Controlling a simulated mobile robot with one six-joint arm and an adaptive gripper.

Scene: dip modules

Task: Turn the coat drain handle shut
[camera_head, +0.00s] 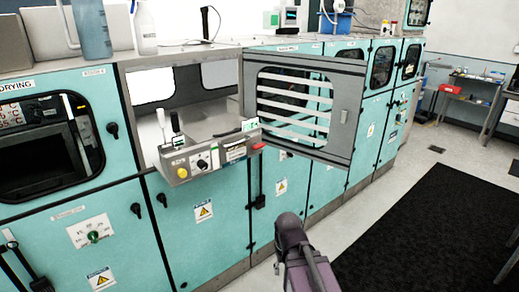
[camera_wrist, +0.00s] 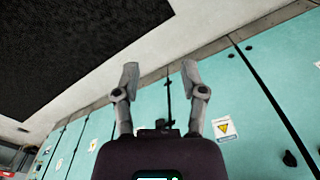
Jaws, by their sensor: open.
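My gripper (camera_wrist: 160,76) is open in the wrist view, with its two grey fingers apart and nothing between their tips. Teal cabinet fronts and the pale floor lie beyond it. A dark latch-like part (camera_wrist: 168,92) on a cabinet seam shows between the fingers, apart from them. No handle carries a readable coat drain label, so I cannot tell which one it is. In the head view, candidates are a black fitting (camera_head: 260,201) low on the middle cabinet, a green knob (camera_head: 94,236) on a white dial plate, and a dark lever (camera_head: 14,246) at the left edge.
A grey windowed door (camera_head: 345,110) stands swung out from the cabinet row. A control box (camera_head: 208,156) with knobs juts out left of it. A black mat (camera_head: 430,225) lies on the open floor at right. Bottles (camera_head: 92,30) stand on top at left.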

